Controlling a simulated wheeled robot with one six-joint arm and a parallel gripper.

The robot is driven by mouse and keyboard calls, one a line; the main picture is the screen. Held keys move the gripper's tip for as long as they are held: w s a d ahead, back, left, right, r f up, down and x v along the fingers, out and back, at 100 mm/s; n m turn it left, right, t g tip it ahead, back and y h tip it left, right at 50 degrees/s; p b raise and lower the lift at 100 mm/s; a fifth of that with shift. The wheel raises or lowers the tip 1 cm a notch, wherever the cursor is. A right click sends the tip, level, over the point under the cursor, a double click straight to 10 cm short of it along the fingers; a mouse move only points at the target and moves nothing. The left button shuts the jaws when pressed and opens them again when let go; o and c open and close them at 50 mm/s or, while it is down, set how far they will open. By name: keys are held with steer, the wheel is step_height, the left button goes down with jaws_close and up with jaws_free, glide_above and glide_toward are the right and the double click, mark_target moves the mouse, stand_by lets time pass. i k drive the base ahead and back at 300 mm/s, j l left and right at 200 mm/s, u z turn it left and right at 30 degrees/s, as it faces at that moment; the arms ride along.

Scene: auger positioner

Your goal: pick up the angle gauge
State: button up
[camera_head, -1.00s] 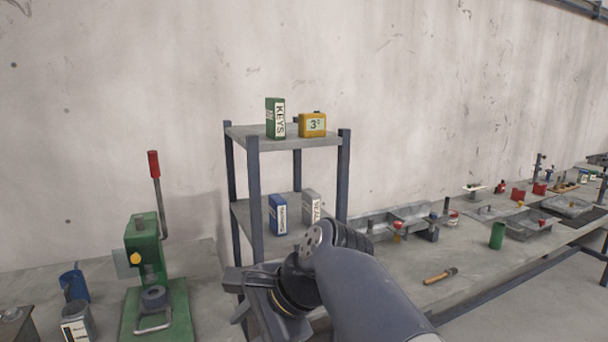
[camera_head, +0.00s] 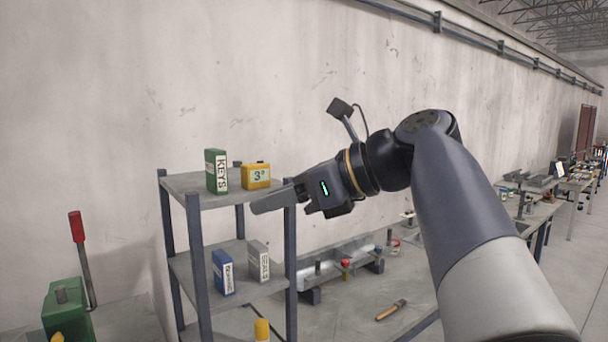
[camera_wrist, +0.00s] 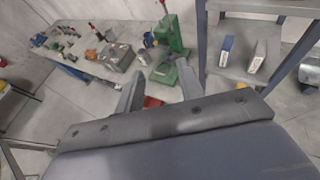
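The angle gauge (camera_head: 256,175), a small yellow box with a pale display reading 3°, stands on the top shelf of the rack (camera_head: 190,196), right of a green KEYS box (camera_head: 216,170). My gripper (camera_head: 262,206) is at the right front of that shelf, its fingers pointing left, a little below and right of the gauge in the picture. The wrist view shows its two fingers (camera_wrist: 158,88) apart with nothing held between them. The gauge does not show in the wrist view.
A blue box (camera_head: 222,272) and a grey box (camera_head: 259,261) stand on the lower shelf. A green press (camera_head: 66,318) with a red-handled lever is at left. A hammer (camera_head: 391,310) lies on the bench at right. The wall rises behind the rack.

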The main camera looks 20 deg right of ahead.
mark_target(253, 176)
steer(key=i+j+z, duration=0.2)
steer(key=z, duration=0.15)
steer(key=i+j+z, duration=0.2)
steer(key=j+z, duration=0.15)
steer(key=i+j+z, duration=0.1)
steer(key=j+z, duration=0.2)
steer(key=i+j, duration=0.1)
steer(key=j, duration=0.35)
steer(key=i, duration=0.05)
